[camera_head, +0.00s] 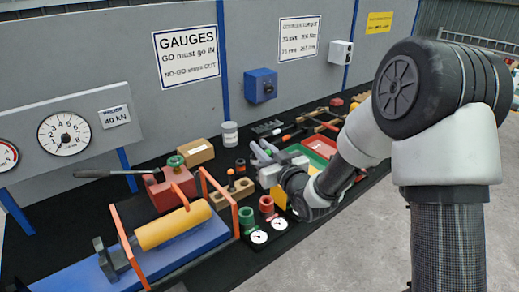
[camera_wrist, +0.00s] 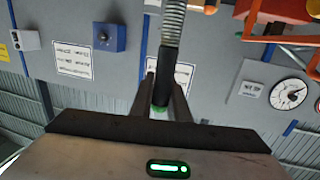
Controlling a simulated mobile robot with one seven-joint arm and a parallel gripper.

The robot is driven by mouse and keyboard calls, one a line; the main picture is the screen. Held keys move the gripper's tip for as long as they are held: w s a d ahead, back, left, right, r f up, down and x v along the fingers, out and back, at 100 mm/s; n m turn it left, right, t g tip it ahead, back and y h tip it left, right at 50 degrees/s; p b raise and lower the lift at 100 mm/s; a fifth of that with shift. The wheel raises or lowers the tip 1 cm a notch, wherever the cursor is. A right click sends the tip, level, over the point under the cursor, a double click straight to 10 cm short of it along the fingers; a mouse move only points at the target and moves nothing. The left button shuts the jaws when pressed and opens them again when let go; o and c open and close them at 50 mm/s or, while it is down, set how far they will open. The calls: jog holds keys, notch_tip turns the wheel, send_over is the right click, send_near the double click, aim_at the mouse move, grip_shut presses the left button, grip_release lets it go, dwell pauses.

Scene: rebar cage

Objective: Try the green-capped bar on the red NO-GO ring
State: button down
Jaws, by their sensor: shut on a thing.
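My gripper (camera_wrist: 163,90) is shut on a bar (camera_wrist: 174,24). In the wrist view the bar has a ribbed grey shaft and a dark section between the fingers, with a green cap (camera_wrist: 160,109) at the palm end. In the head view my gripper (camera_head: 266,156) is above the bench, behind and above the ring stands; the held bar is hard to make out there. The red NO-GO ring (camera_head: 266,203) stands on the bench below my gripper, apart from it. A green ring (camera_head: 246,214) stands just left of it.
White round dials (camera_head: 258,237) lie before the rings. A wooden block (camera_head: 232,194) stands behind them. An orange frame (camera_head: 205,187) and yellow cylinder (camera_head: 174,228) are at left. A cardboard box (camera_head: 197,152) and white tub (camera_head: 229,134) stand behind. Coloured trays (camera_head: 319,146) are at right.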

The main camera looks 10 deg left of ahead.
jog(key=shift+f+b, duration=0.1)
jog(key=shift+b, duration=0.4)
notch_tip(320, 180, down, 6)
jog(key=b, duration=0.7)
jog(key=shift+b, duration=0.7)
dwell(0.6)
jog(key=shift+f+b, duration=2)
jog(key=shift+b, duration=0.3)
jog(key=c, duration=1.9)
grip_release()
jog(key=shift+r, duration=0.1)
jog(key=shift+o, duration=1.4)
jog(key=shift+s+d, duration=0.1)
